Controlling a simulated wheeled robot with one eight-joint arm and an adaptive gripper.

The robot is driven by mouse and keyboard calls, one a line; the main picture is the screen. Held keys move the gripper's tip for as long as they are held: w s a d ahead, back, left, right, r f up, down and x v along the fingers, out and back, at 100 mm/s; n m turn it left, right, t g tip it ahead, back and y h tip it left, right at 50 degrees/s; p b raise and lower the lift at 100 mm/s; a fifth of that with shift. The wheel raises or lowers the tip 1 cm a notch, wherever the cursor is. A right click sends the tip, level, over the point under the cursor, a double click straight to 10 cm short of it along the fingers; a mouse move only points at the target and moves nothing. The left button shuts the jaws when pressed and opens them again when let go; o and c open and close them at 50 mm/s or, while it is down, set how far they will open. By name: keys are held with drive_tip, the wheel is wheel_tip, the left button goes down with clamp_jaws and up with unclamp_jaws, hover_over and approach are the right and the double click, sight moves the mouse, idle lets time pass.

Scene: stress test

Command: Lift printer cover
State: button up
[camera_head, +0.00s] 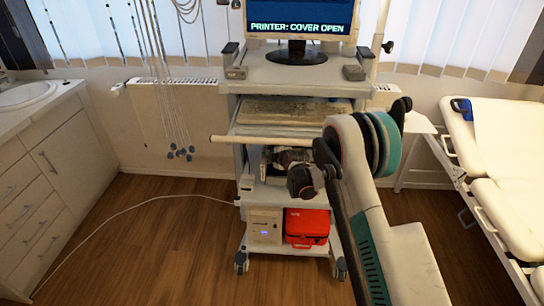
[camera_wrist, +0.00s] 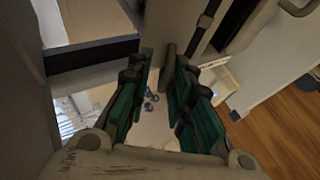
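The monitor (camera_head: 300,20) on the medical cart (camera_head: 290,75) reads "PRINTER: COVER OPEN". I cannot make out the printer cover for certain; my arm blocks part of the cart's middle shelf.
A red case (camera_head: 307,227) sits beside the pale box. A pale horizontal bar (camera_head: 255,139) crosses the cart front. A bed (camera_head: 500,170) stands right, drawers with a sink (camera_head: 25,95) left. Cables hang at the back left, and one lies across the wooden floor (camera_head: 150,235).

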drive_tip(key=shift+s, duration=0.1)
drive_tip(key=v, duration=1.2)
idle(0.4)
